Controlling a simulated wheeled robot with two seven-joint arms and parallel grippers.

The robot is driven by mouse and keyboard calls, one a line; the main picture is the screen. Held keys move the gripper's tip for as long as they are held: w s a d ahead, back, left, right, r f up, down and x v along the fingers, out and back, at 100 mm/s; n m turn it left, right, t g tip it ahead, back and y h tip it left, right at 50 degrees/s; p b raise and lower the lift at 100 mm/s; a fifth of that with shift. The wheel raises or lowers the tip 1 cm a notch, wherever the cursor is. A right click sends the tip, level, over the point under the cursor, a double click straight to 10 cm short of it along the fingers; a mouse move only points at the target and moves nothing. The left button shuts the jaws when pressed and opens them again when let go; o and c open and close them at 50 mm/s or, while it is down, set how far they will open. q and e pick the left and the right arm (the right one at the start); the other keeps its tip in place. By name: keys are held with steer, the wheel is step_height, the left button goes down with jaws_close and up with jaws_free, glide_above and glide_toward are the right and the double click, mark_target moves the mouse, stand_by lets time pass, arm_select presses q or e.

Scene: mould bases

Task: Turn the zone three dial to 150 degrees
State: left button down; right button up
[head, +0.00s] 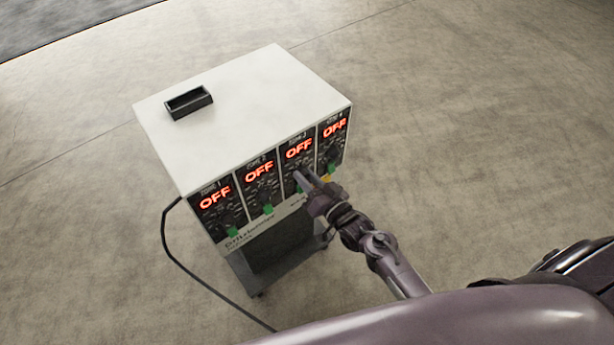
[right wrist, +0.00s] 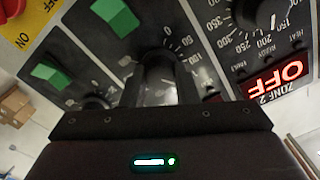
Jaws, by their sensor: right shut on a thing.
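The white controller box (head: 245,110) has several zone panels in a row on its front. The zone three panel's red display (head: 299,149) reads OFF. My right gripper (head: 304,178) is at the lower part of that panel and covers most of its dial in the head view. In the right wrist view the zone three dial (right wrist: 160,62) is a dark knob between the fingers, and my right gripper (right wrist: 160,88) is shut on it. Part of its number scale shows beside it; the pointer's reading cannot be told. My left gripper is not in view.
The neighbouring zone two dial (right wrist: 262,12) is close by, with its display (right wrist: 277,82) reading OFF. Green switches, one of them (right wrist: 116,16) near the held dial, sit below the dials. A black tray (head: 189,102) lies on top of the box. A black cable (head: 185,268) runs across the floor.

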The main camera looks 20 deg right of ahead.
stand_by(0.4)
steer(key=o, duration=1)
steer(key=shift+c, duration=0.2)
steer(key=v, duration=0.8)
steer(key=shift+b, duration=0.3)
